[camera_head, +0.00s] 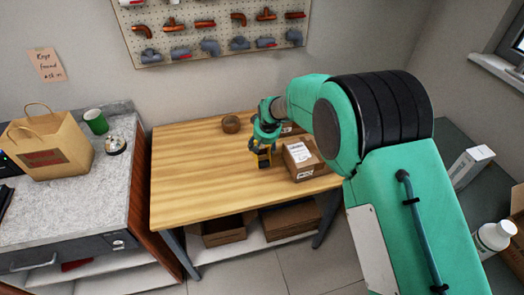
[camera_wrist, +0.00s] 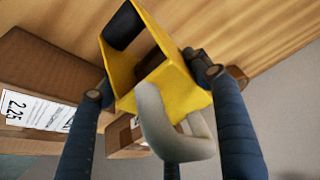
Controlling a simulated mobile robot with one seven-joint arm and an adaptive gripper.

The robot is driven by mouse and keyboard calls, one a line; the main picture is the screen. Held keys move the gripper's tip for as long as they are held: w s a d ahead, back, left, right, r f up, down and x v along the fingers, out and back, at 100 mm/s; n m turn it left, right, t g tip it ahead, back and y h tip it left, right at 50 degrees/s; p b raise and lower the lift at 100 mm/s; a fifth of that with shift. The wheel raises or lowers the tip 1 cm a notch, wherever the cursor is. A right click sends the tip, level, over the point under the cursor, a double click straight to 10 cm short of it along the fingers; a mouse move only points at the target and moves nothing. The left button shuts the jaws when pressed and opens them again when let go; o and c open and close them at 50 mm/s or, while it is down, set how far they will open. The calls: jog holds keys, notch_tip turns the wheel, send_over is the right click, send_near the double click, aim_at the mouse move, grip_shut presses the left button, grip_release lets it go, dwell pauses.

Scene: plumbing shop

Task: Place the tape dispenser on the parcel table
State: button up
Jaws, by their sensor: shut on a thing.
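The tape dispenser is a yellow frame with a dark part and a pale grey curved handle. It shows large in the wrist view (camera_wrist: 180,88) and small and partly hidden in the head view (camera_head: 264,160). My gripper (camera_head: 262,143) is shut on it, with a dark finger on either side in the wrist view (camera_wrist: 153,84). The parcel table (camera_head: 195,170) has a light wooden top. The dispenser is over the middle of this top, left of a parcel; I cannot tell whether it touches the wood.
A cardboard parcel (camera_head: 303,160) with white labels stands close right of my gripper. Another box is partly hidden behind my arm. A brown tape roll (camera_head: 231,124) lies at the back. The table's left half is clear. A grey counter (camera_head: 95,190) stands left.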

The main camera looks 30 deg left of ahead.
aim_at(262, 150)
jog(key=shift+w+a+f, duration=0.2)
jog(key=shift+f, duration=0.1)
jog(key=shift+f+b, duration=0.55)
jog(key=shift+f, duration=0.85)
jog(key=shift+f, duration=0.15)
jog(key=o, duration=1.5)
jog(key=shift+o, duration=0.2)
jog(key=p+v, duration=0.2)
jog(key=v, duration=1)
jog(key=shift+s+d, duration=0.1)
